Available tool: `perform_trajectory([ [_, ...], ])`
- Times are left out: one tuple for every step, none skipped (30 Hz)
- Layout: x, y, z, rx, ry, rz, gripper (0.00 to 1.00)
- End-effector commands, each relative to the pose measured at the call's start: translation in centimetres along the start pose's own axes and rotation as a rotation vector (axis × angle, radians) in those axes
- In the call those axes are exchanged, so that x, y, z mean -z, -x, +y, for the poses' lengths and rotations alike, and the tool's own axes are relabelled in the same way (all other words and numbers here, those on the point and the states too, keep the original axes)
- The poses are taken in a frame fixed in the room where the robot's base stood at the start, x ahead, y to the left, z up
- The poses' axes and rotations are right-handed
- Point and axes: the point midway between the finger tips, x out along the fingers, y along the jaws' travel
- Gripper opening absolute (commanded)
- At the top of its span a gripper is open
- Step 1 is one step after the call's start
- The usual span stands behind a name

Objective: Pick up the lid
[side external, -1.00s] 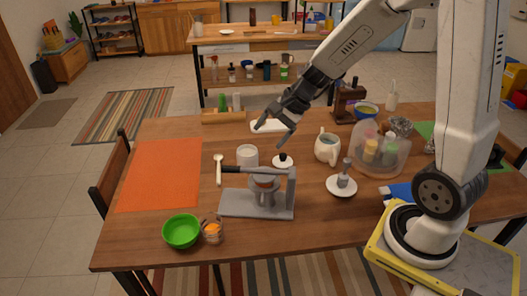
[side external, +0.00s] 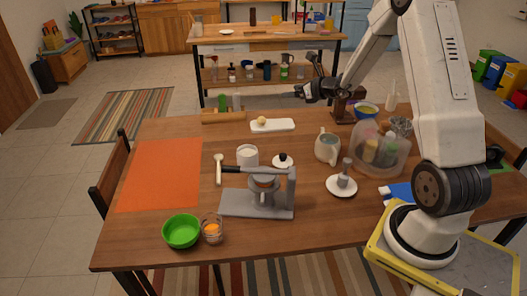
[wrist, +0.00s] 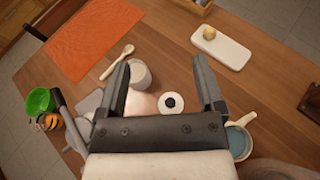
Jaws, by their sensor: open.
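The lid (side external: 283,160) is a small white disc with a black knob, lying on the wooden table in the side view. It sits between the white cup (side external: 247,156) and the pale pitcher (side external: 327,147). In the wrist view the lid (wrist: 172,99) shows whole, between the lines of my two fingers. My gripper (side external: 308,80) is raised above the back of the table, well clear of the lid. In the wrist view my gripper (wrist: 160,62) has its fingers spread wide with nothing held between them. The cup is partly hidden there by the left finger.
A grey press (side external: 262,200) stands in front of the lid. A white tray (side external: 287,125) with a small round item lies behind it, and a clear container (side external: 392,150) of bottles stands to the right. An orange mat (side external: 160,175) covers the left side.

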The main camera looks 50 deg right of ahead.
Motion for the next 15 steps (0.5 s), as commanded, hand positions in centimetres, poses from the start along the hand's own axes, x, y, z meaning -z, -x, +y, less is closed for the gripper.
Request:
perform_trajectory([
  [1.7, -0.7, 0.2, -0.005, -0.004, 0.009, 0.87],
  [2.4, -1.0, 0.2, -0.006, -0.004, 0.008, 0.87],
  [3.4, -1.4, 0.3, -0.006, -0.003, 0.008, 0.87],
  [4.2, -1.7, 0.3, -0.005, -0.002, 0.009, 0.87],
  [5.0, -2.0, 0.3, -0.007, -0.002, 0.008, 0.87],
  [6.0, -2.4, 0.3, -0.006, -0.002, 0.008, 0.87],
  [6.7, -2.7, 0.3, -0.006, 0.000, 0.009, 0.87],
  [7.5, -3.0, 0.3, -0.007, 0.000, 0.008, 0.87],
  [8.6, -3.5, 0.3, -0.006, 0.000, 0.008, 0.87],
  [9.4, -3.8, 0.3, -0.007, 0.001, 0.009, 0.87],
  [10.1, -4.1, 0.3, -0.007, 0.001, 0.008, 0.87],
  [11.2, -4.5, 0.3, -0.007, 0.001, 0.008, 0.87],
  [11.9, -4.8, 0.3, -0.006, 0.002, 0.008, 0.87],
  [12.6, -5.1, 0.3, -0.007, 0.002, 0.008, 0.87],
  [13.5, -5.5, 0.3, -0.007, 0.004, 0.007, 0.87],
])
